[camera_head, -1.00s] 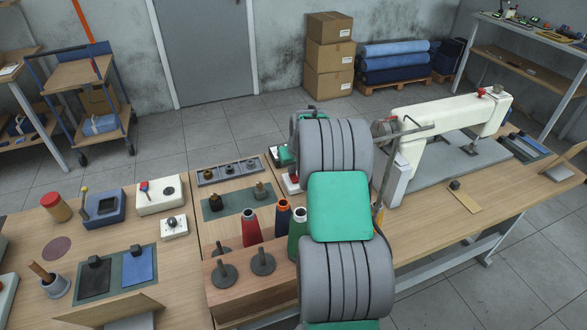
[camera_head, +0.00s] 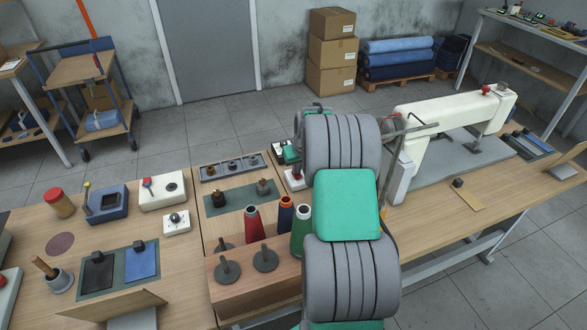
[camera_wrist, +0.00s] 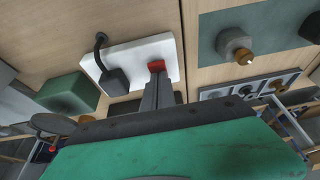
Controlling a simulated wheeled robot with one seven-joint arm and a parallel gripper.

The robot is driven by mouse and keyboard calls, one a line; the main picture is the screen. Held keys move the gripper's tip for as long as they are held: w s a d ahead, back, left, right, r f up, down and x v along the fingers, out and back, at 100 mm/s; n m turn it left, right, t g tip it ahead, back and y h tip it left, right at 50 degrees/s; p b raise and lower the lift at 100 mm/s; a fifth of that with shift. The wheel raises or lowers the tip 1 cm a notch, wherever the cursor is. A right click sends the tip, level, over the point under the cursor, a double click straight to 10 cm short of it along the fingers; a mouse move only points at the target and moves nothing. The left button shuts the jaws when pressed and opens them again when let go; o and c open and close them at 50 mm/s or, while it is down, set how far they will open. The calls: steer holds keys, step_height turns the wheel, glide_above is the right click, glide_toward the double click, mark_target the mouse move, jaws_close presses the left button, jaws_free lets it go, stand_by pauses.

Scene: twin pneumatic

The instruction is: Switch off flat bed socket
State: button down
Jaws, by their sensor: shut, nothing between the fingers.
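In the wrist view a white socket plate (camera_wrist: 133,62) lies on the wood top. A black plug (camera_wrist: 112,82) with a short curved cord sits at its left, and a red switch (camera_wrist: 156,66) at its right. My gripper (camera_wrist: 156,76) is shut and empty, its fingertips right at the red switch, overlapping its lower edge; I cannot tell if they touch. The switch's position is unclear. In the head view a small white block with a red top (camera_head: 296,178) shows left of my arm, partly hidden. My gripper is hidden there behind the arm.
A green block (camera_wrist: 68,93) lies left of the socket in the wrist view; a green mat (camera_wrist: 215,28) with a metal fitting is at the right. In the head view, thread cones (camera_head: 252,224) stand left of my arm and a white sewing machine (camera_head: 445,112) right.

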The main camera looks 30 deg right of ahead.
mark_target(298, 176)
step_height(298, 176, up, 14)
steer(key=s, duration=0.1)
steer(key=shift+a, duration=0.1)
stand_by(0.4)
